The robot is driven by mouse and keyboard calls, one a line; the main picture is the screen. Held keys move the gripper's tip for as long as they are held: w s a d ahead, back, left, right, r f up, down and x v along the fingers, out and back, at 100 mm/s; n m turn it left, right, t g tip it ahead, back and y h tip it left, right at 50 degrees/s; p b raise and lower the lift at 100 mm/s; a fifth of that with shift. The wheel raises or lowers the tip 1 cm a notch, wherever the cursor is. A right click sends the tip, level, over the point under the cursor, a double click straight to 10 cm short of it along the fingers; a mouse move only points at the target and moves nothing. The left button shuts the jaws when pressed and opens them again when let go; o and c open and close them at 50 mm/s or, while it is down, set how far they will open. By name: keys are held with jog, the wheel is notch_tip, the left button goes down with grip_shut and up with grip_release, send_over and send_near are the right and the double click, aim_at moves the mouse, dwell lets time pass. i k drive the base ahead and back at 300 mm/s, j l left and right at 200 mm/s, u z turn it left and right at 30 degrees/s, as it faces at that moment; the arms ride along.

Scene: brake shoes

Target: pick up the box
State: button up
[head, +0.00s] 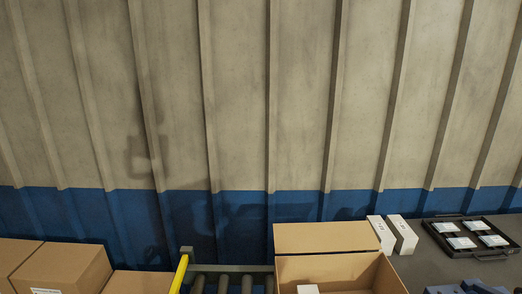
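Several things could be the box. An open cardboard box (327,237) sits at the bottom centre, its back flap raised and its front cut off by the picture edge. A small white item (307,289) shows inside it. Closed brown cardboard boxes (66,266) stand at the bottom left, one with a white label. Two slim white boxes (404,234) stand upright behind the open box, at its right. My gripper is not in view.
A roller conveyor (228,280) with a yellow side rail (179,273) lies left of the open box. A black tray (459,251) holding several white packs lies on the grey surface at the right. A ribbed wall (240,100) closes off the back.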

aim_at(407, 240)
jog(key=i+l, duration=0.1)
jog(key=l, duration=0.55)
jog(key=i+l, duration=0.1)
jog(key=l, duration=0.6)
